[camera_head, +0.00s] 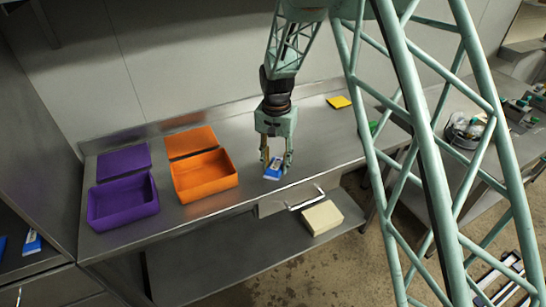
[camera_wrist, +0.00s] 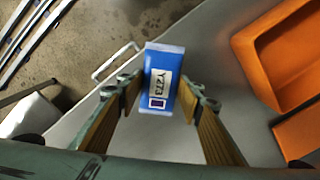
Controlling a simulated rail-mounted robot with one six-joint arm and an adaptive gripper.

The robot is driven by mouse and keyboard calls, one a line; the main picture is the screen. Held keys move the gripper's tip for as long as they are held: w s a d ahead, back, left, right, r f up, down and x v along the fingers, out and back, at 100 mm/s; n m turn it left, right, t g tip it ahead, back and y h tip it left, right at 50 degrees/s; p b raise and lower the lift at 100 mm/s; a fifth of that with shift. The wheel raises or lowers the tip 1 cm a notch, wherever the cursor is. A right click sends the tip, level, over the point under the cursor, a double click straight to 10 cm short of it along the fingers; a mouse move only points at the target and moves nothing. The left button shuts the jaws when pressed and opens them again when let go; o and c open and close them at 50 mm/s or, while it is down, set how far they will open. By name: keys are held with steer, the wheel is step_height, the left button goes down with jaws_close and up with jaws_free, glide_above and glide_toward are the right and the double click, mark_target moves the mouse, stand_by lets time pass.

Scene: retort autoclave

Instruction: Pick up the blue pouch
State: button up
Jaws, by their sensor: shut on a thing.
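The blue pouch (camera_head: 274,168) is small and blue, with a white label. It is at the front part of the steel counter in the head view, between the fingers of my gripper (camera_head: 276,163). In the wrist view the pouch (camera_wrist: 162,78) shows its label, marked Y273, and lies between the two wooden-coloured fingers of my gripper (camera_wrist: 160,105). The gripper points down and is shut on the pouch. I cannot tell whether the pouch still touches the counter.
An open orange box (camera_head: 203,187) and an open purple box (camera_head: 123,215) stand to the left on the counter. A yellow item (camera_head: 339,102) lies at the back right. A drawer handle (camera_head: 306,199) juts from the counter's front. A cream block (camera_head: 322,217) sits on the lower shelf.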

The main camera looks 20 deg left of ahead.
steer(key=s+d, duration=0.4)
steer(key=s, duration=0.3)
steer(key=shift+s+d+r, duration=0.15)
steer(key=shift+d+r, duration=0.1)
steer(key=shift+r, duration=0.15)
stand_by(0.7)
